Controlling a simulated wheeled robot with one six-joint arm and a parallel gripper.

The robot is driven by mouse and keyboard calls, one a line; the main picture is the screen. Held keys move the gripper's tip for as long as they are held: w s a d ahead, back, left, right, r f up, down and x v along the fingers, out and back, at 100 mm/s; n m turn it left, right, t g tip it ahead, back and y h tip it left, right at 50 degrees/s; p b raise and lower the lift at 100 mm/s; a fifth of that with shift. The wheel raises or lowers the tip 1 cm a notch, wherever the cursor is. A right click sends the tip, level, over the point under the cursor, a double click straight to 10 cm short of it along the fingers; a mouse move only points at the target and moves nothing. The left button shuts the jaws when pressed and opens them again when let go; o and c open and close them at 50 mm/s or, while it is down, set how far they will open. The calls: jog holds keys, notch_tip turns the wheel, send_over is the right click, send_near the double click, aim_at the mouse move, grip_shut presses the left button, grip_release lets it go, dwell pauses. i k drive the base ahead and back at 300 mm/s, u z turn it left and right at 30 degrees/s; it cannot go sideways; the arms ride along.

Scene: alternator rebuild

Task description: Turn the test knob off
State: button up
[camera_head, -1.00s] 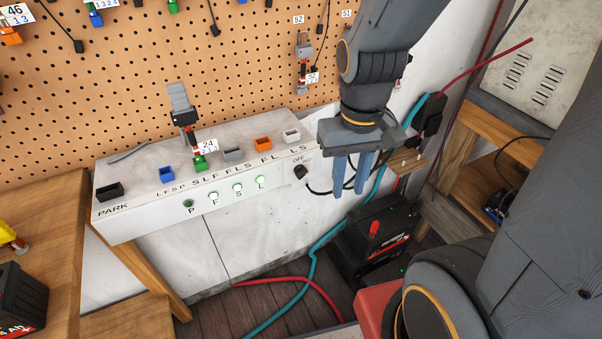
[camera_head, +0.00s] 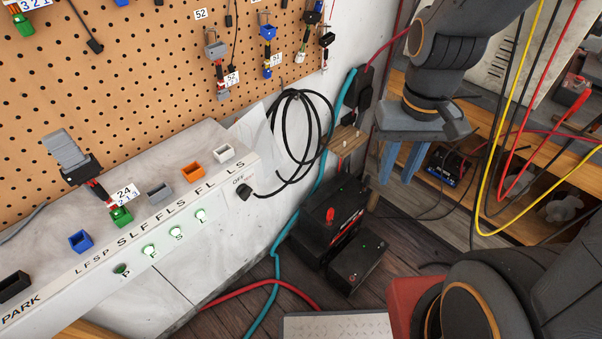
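The test knob (camera_head: 244,192) is a small black knob on the right end of the white panel's front face. An "OFF" label sits at its upper left and a small red label at its upper right. Which way its pointer faces is too small to tell. Small lamps (camera_head: 148,250) in a row left of the knob glow, several bright pale green and the one at P (camera_head: 121,270) darker green. My gripper (camera_head: 401,178) hangs with its blue fingers down, well right of the knob and apart from it. A gap shows between the fingers, with nothing held.
The white bench panel (camera_head: 150,285) carries coloured connectors on top. Black cable coils (camera_head: 290,140) hang on the wall between knob and gripper. A black battery (camera_head: 327,220) stands on the floor, with teal and red hoses nearby. A wooden shelf (camera_head: 460,195) and yellow and red cables are at right.

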aim_at(243, 191)
jog(key=z, duration=0.6)
jog(key=k, duration=1.85)
jog(key=u, duration=1.4)
